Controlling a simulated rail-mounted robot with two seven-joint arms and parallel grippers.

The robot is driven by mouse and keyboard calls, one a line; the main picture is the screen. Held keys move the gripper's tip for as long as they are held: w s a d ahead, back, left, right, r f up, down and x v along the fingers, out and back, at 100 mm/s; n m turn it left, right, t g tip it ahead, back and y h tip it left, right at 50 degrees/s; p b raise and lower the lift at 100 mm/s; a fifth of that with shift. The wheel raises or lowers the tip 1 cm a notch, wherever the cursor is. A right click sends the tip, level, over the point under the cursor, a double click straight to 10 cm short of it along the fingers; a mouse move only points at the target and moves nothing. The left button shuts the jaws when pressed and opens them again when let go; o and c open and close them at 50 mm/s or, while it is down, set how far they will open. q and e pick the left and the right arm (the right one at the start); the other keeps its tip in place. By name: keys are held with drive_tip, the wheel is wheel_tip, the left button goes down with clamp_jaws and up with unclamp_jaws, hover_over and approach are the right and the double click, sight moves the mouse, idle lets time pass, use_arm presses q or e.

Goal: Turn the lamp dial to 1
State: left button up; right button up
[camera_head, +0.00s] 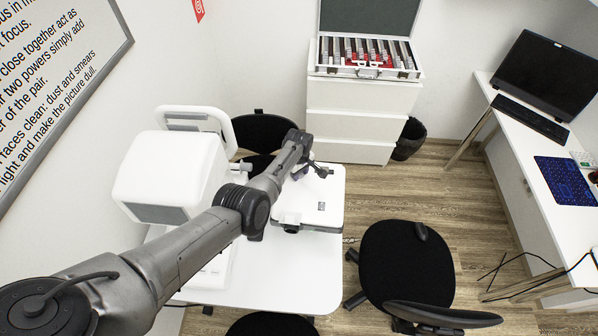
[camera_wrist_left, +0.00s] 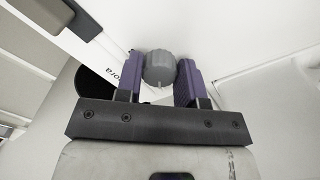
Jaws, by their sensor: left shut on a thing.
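The lamp dial (camera_wrist_left: 159,66) is a round grey ridged knob with a small pale mark on its lower edge in the left wrist view. My left gripper (camera_wrist_left: 160,80) is shut on it, with one purple finger on each side. In the head view my left gripper (camera_head: 318,169) is over the far part of a flat white device (camera_head: 325,208) on the white table. The dial cannot be made out there, and no numbers can be read around it. My right gripper is not in view.
A large white instrument (camera_head: 172,172) stands left of the flat device on the white table (camera_head: 310,285). A black chair (camera_head: 405,262) is to the right. White drawers (camera_head: 355,115) carry an open lens case (camera_head: 365,72). A desk (camera_head: 530,150) with a monitor (camera_head: 548,75) is at the right.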

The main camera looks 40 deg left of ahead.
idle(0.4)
use_arm(q)
drive_tip(key=o, duration=0.9)
drive_tip(key=shift+r+p, duration=0.35)
drive_tip(key=shift+r, duration=0.2)
drive_tip(key=shift+r+p, duration=1.2)
drive_tip(key=shift+r, duration=5.2)
